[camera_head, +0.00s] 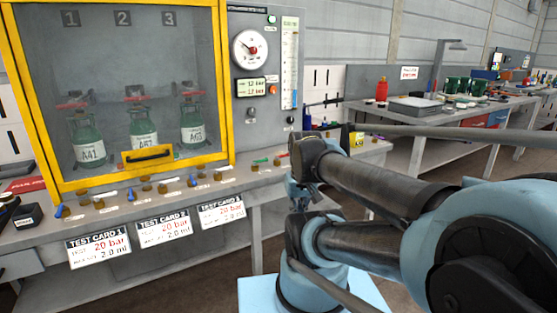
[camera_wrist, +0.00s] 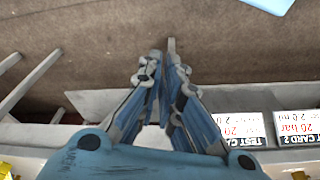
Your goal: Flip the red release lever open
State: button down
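A small red lever (camera_head: 279,157) shows at the right end of the row of fittings on the bench's front edge, beside a green one (camera_head: 262,160). It is too small to tell its exact position, or whether it is the release lever. Red valve tops (camera_head: 136,98) also show on the cylinders behind the yellow-framed door (camera_head: 228,90). My gripper (camera_wrist: 166,50) shows in the wrist view, its fingers drawn close together with nothing between them. It points down past the bench's front edge over the floor. In the head view my arm hides it.
The closed yellow-framed cabinet holds green cylinders (camera_head: 88,152). Test cards (camera_head: 97,249) hang on the bench front, also in the wrist view (camera_wrist: 296,126). A gauge (camera_head: 251,48) is right of the cabinet. Another table (camera_head: 470,108) stands behind at right. Floor between is open.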

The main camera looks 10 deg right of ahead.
jog(key=w+r+n, duration=0.1)
jog(key=w+r, duration=0.5)
jog(key=w, duration=0.4)
jog(key=w+r+n, duration=0.1)
jog(key=w+r, duration=0.5)
jog(key=w, duration=0.4)
jog(key=w+d+r+n+t+y, duration=0.1)
jog(key=w+d+r, duration=0.1)
jog(key=w, duration=2.1)
jog(key=shift+d+n, duration=0.15)
jog(key=shift+n, duration=0.25)
jog(key=shift+f, duration=0.1)
jog(key=x, duration=0.9)
jog(key=shift+w+f, duration=0.15)
jog(key=shift+f, duration=0.3)
jog(key=shift+s+d+r, duration=0.15)
jog(key=shift+s+d, duration=0.05)
jog(key=shift+s, duration=0.4)
jog(key=shift+s+d+r, duration=0.15)
jog(key=shift+s, duration=0.45)
jog(key=shift+s+d+r, duration=0.15)
jog(key=shift+s+d, duration=0.05)
jog(key=shift+s, duration=0.4)
